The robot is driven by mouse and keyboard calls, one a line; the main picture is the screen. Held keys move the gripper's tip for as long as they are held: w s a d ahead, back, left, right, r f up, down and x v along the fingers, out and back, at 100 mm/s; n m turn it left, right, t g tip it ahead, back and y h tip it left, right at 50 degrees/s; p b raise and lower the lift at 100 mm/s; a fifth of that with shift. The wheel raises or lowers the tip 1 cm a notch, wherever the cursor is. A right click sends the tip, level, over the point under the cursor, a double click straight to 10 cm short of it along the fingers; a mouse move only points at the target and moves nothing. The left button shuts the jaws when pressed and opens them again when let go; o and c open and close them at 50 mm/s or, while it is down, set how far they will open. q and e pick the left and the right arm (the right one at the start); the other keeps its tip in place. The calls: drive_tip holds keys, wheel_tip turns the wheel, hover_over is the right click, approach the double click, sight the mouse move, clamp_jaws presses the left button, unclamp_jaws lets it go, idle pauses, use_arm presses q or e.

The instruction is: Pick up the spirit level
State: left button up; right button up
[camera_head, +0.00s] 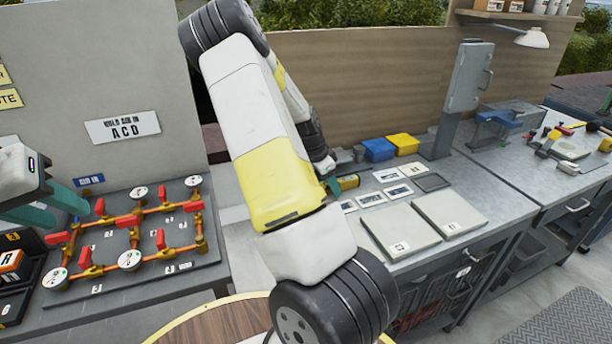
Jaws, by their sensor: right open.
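A small yellow block-like thing (348,182), which may be the end of the spirit level, lies on the grey workbench beside my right gripper. The rest of it is hidden behind my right arm. My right gripper (331,185) is mostly hidden by the same arm; a teal finger shows right at the yellow thing's left end. I cannot tell whether they touch. My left gripper (48,206) is at the left edge, above the left bench, its teal fingers apart with nothing seen between them.
A board with red-handled valves, gauges and copper pipes (128,235) lies on the left bench. Blue (379,149) and yellow (404,143) bins stand behind several label cards. Two pale panels (401,232) lie at the bench front. A round wooden tabletop (215,330) is below.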

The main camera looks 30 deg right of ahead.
drive_tip(key=shift+f, duration=0.1)
drive_tip(key=shift+c, duration=0.4)
clamp_jaws()
